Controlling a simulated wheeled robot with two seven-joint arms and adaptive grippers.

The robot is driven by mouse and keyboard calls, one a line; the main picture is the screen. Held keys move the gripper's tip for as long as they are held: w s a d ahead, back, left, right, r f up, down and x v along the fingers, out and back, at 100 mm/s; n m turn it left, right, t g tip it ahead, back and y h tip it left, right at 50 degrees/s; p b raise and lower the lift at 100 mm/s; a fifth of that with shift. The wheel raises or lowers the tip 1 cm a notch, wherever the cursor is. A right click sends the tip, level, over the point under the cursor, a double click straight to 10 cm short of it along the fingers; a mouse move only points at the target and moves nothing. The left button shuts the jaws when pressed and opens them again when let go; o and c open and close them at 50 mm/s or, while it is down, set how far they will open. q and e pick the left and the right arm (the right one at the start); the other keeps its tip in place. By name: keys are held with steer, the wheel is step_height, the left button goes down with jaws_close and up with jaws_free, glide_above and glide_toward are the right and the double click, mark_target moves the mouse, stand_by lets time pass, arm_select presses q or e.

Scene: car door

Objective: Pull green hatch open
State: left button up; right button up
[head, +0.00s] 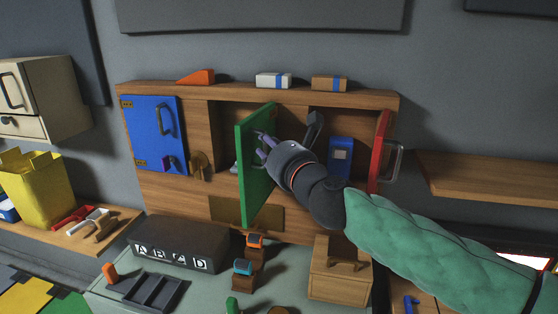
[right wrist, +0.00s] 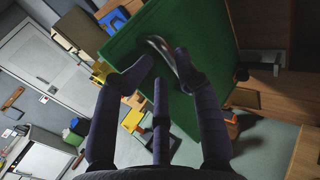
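The green hatch (head: 256,175) stands swung out from the wooden cabinet, with part of the compartment showing to its left. My right gripper (head: 262,146) is at the right side of the hatch, by its upper half. In the right wrist view, the green hatch (right wrist: 215,85) fills the upper middle, and its curved metal handle (right wrist: 163,50) lies between the two fingertips of my right gripper (right wrist: 164,62). The fingers are apart; contact with the handle is unclear. My left gripper is not in view.
The cabinet (head: 160,203) also has a shut blue hatch (head: 150,135) on the left and an open red hatch (head: 381,150) on the right. Small blocks sit on top. A black box with letters (head: 175,243) and a wooden box (head: 340,272) stand on the surface below.

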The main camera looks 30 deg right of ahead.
steer(key=s, duration=0.7)
steer(key=shift+s+a+f, duration=0.25)
steer(key=shift+a+f, duration=0.05)
steer(key=shift+f, duration=0.15)
